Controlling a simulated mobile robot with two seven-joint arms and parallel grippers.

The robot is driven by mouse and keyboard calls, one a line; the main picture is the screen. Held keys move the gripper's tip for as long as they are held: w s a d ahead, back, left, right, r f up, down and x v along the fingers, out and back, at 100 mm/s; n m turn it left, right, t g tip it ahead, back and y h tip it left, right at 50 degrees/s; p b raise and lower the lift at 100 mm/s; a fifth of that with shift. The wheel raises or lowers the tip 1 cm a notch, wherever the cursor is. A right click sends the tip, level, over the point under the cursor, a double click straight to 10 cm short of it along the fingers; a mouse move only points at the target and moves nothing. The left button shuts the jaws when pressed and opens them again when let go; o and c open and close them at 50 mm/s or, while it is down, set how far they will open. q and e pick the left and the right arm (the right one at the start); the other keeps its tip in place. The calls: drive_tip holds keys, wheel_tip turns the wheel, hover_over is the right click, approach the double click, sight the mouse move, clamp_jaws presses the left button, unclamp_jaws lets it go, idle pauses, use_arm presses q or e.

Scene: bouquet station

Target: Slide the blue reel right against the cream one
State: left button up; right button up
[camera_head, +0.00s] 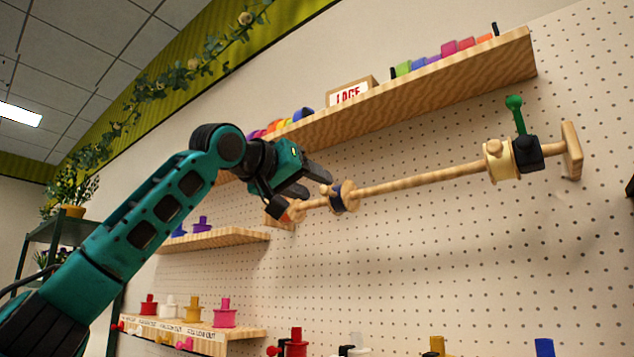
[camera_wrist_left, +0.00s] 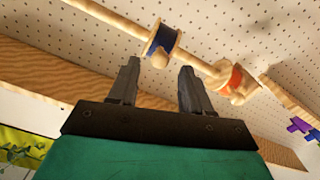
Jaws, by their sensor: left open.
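The blue reel (camera_head: 337,199), dark blue with wooden flanges, sits on a wooden rod (camera_head: 420,182) toward its left end. The cream reel (camera_head: 498,160) sits near the rod's right end, against a black block with a green knob (camera_head: 526,150). A wide bare stretch of rod separates the two reels. My left gripper (camera_head: 316,182) is open and empty, just left of the blue reel. In the left wrist view the blue reel (camera_wrist_left: 161,42) appears beyond and between the open fingertips (camera_wrist_left: 158,68), not clasped. My right gripper is not seen.
An orange reel (camera_wrist_left: 231,80) is at the rod's left end, close to the blue one. A wooden shelf (camera_head: 440,90) with colored rolls and a lace sign (camera_head: 350,93) runs above the rod. Smaller shelves (camera_head: 225,238) hang below left.

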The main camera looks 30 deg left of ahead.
sight(339, 196)
use_arm(q)
drive_tip(key=shift+w+d, duration=0.1)
drive_tip(key=shift+w, duration=1.1)
clamp_jaws()
